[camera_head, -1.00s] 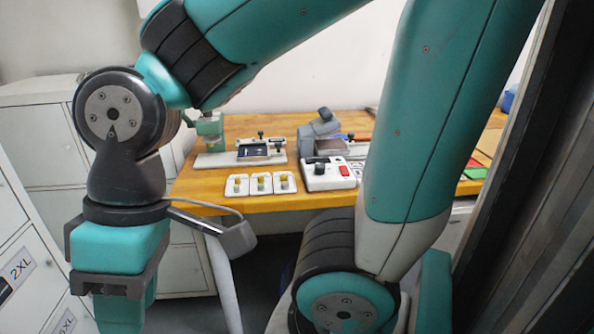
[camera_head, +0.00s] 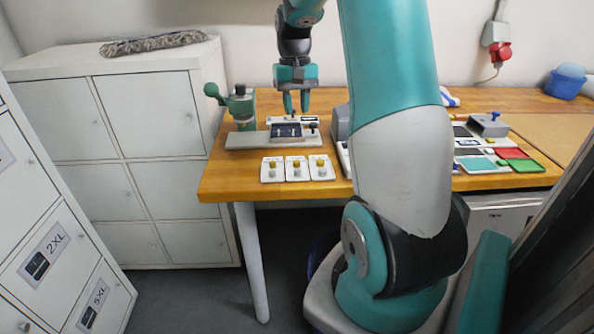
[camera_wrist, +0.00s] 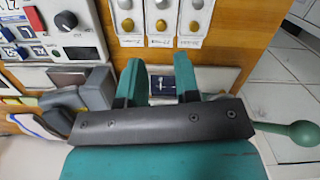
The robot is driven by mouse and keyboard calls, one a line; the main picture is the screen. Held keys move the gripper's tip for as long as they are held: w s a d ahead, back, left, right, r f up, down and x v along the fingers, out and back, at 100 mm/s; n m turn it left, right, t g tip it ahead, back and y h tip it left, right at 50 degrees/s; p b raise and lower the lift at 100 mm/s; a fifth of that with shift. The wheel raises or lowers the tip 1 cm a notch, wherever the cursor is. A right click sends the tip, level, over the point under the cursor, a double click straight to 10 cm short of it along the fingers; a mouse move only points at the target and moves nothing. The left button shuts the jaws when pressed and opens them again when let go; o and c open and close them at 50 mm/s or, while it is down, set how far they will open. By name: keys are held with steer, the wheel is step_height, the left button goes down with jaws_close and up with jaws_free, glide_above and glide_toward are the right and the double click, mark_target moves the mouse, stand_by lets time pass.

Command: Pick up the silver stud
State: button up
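Three small white cards (camera_head: 272,179) lie side by side near the table's front edge, with small silver-coloured and gold-coloured studs on them. One silver stud (camera_head: 296,174) shows on the middle card, nearer the front edge than a gold stud (camera_head: 296,164). In the wrist view the cards are at the top, cut off by the frame, with a silver-looking stud (camera_wrist: 161,4) at the edge. My gripper (camera_head: 296,108) is open and empty, pointing down above the dark-windowed fixture behind the cards. Its spread fingers also show in the wrist view (camera_wrist: 158,84).
A control box with a red switch (camera_wrist: 88,54) is beside the cards. Coloured trays (camera_head: 510,153) lie at the table's right. White lockers (camera_head: 150,115) stand left. Bare wood (camera_head: 235,183) shows left of the cards.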

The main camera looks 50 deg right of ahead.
mark_target(298, 171)
steer(key=f, duration=0.5)
steer(key=s+a+f+p, duration=0.1)
steer(key=f, duration=0.5)
steer(key=f+p, duration=0.1)
steer(key=f, duration=0.4)
steer(key=shift+s+a+f, duration=0.25)
steer(key=shift+f, duration=0.15)
jaws_close()
